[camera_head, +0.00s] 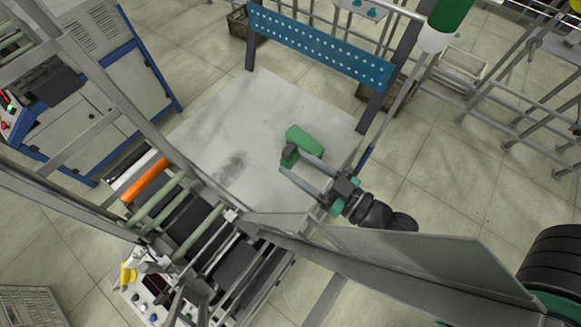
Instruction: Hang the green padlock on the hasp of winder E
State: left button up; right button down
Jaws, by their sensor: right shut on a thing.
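A green block-shaped thing (305,139), which I take for the green padlock, is over the pale tabletop (255,120). A dark part and a smaller green part show beside it at the fingertips. My right gripper (291,162) comes in from the lower right and is shut on the padlock. Whether the padlock touches the tabletop is hard to tell. I cannot make out a shackle. I cannot make out my left gripper. No hasp or label for winder E can be made out.
A blue perforated panel (320,47) stands along the table's far edge. A roller machine (180,215) with an orange roller (146,181) is at the left. A blue-framed cabinet (120,75) stands farther left. Grey beams cross the foreground. Much of the tabletop is clear.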

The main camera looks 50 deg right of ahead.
aim_at(298, 189)
jog(key=shift+s+a+f, duration=0.1)
jog(key=shift+s+f, duration=0.1)
pick_arm(q)
notch_tip(298, 189, down, 7)
jog(key=b, duration=0.6)
pick_arm(e)
notch_tip(298, 189, down, 10)
jog(key=shift+r, duration=0.1)
pick_arm(q)
jog(key=shift+f, duration=0.1)
pick_arm(e)
jog(key=shift+f+b, duration=0.2)
jog(key=shift+b, duration=0.1)
jog(key=shift+c, duration=1.5)
grip_release()
pick_arm(q)
jog(key=shift+f, duration=0.1)
